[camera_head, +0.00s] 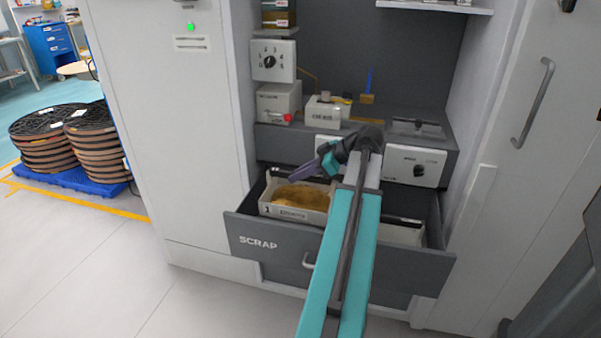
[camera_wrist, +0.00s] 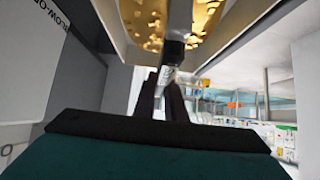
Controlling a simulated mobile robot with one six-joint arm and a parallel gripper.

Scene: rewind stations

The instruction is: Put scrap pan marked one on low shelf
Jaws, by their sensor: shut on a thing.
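The scrap pan marked one (camera_head: 290,213) is a pale pan with golden scrap in it. It sits at the left of the open grey drawer marked SCRAP (camera_head: 258,243), and its front wall shows a "1" and a label. My gripper (camera_head: 292,176) reaches in from the right at the pan's back edge. In the wrist view, the dark fingers (camera_wrist: 168,92) are shut on the pan's rim, with the golden scrap (camera_wrist: 205,32) just beyond. The exact contact is partly hidden. I cannot tell which surface is the low shelf.
A second pale pan (camera_head: 400,235) is at the drawer's right, partly behind my arm. A white shelf (camera_head: 440,6) is at the top right.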

